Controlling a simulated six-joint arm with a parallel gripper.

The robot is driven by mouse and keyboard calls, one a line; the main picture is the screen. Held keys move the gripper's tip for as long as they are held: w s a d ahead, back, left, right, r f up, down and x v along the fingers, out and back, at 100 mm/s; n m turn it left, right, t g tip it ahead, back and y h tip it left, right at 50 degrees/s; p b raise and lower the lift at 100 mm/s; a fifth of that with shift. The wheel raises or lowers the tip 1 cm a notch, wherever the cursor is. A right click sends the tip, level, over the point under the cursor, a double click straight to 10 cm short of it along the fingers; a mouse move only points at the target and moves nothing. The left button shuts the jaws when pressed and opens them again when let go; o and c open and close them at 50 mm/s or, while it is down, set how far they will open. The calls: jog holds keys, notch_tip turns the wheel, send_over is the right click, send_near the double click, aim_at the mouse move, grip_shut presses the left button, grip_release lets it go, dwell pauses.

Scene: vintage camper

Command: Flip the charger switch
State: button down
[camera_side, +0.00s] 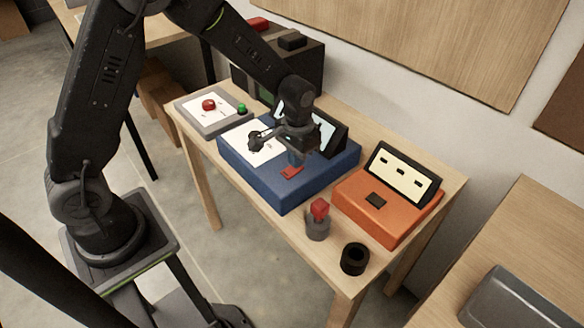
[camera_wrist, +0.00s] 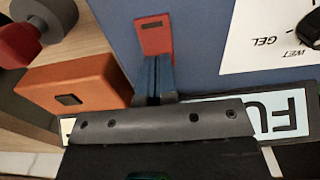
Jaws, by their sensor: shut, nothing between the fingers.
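The blue charger (camera_side: 275,190) sits on the wooden table. It carries a red switch (camera_side: 291,173) near its front edge, a dark selector knob (camera_side: 255,143) on a white label, and a tilted display at its back. The wrist view shows the red switch plate (camera_wrist: 153,37), the WET and GEL label (camera_wrist: 262,52) and part of the display (camera_wrist: 285,115), which reads "FU". My gripper (camera_side: 294,160) is over the charger, just behind the red switch. Its fingers (camera_wrist: 154,92) are shut and empty, with tips close to the plate's edge. Contact cannot be told.
An orange box (camera_side: 372,215) with a dark switch and tilted panel stands to the right. A red-topped grey post (camera_side: 318,222) and a black ring (camera_side: 354,259) stand near the table's front. A grey panel (camera_side: 219,123) with red and green buttons lies to the left.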

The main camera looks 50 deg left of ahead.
jog(key=shift+f, duration=0.4)
jog(key=shift+r, duration=3.55)
jog(key=s+r+t, duration=0.3)
jog(key=s+r, duration=0.6)
jog(key=r, duration=0.3)
jog(key=s+a+r+t, duration=0.1)
jog(key=s+r+t, duration=0.1)
jog(key=s, duration=0.9)
jog(key=shift+s+r+t, duration=0.3)
jog(key=shift+s+r, duration=0.05)
jog(key=shift+r, duration=0.2)
